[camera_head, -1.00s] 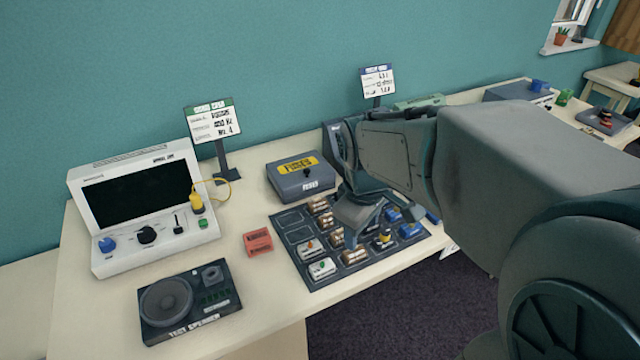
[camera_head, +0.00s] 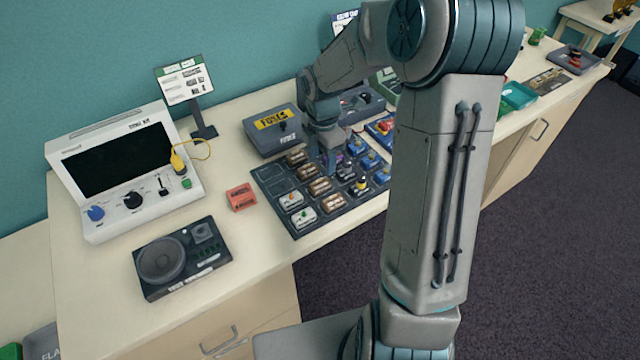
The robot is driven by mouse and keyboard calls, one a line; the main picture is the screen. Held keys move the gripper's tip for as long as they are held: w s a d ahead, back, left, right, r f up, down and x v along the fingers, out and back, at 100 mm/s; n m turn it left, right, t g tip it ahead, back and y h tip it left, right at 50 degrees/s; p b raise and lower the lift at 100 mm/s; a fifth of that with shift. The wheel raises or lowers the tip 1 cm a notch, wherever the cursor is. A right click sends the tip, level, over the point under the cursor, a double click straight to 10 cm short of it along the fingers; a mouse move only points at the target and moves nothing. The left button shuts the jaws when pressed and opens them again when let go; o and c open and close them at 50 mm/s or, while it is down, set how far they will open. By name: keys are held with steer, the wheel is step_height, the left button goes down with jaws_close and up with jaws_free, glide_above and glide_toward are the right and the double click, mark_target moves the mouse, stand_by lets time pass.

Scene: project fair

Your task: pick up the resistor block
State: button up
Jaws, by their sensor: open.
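A dark compartment tray (camera_head: 270,178) lies on the table and holds several small blocks. Brown blocks with pale bands (camera_head: 320,187) stand in its middle columns; I cannot tell for sure which block is the resistor block. White blocks (camera_head: 304,216) with small coloured tops sit at the near left, and blue blocks (camera_head: 370,160) on the right side. My gripper (camera_head: 331,168) points down over the middle of the tray, just right of the brown blocks. It is open. Its fingertips are small and partly lost among the blocks, and it hides part of the tray behind it.
A red block (camera_head: 241,197) lies on the table left of the tray. A grey fuse box (camera_head: 273,135) stands behind the tray. A speaker board (camera_head: 181,259) and a white console (camera_head: 120,170) with a sign stand at the left. My arm covers the table's right part.

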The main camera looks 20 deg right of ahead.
mark_target(322, 182)
step_height(322, 182, down, 3)
steer(key=shift+r, duration=0.1)
steer(key=shift+s+a+f+p, duration=0.1)
steer(key=shift+f+p, duration=0.1)
steer(key=shift+f, duration=0.65)
steer(key=shift+s+d+f+p, duration=0.1)
steer(key=shift+f+p, duration=0.1)
steer(key=shift+f, duration=0.7)
steer(key=shift+s+a+f+p, duration=0.1)
steer(key=shift+f+p, duration=0.1)
steer(key=shift+f, duration=0.65)
steer(key=c, duration=1.1)
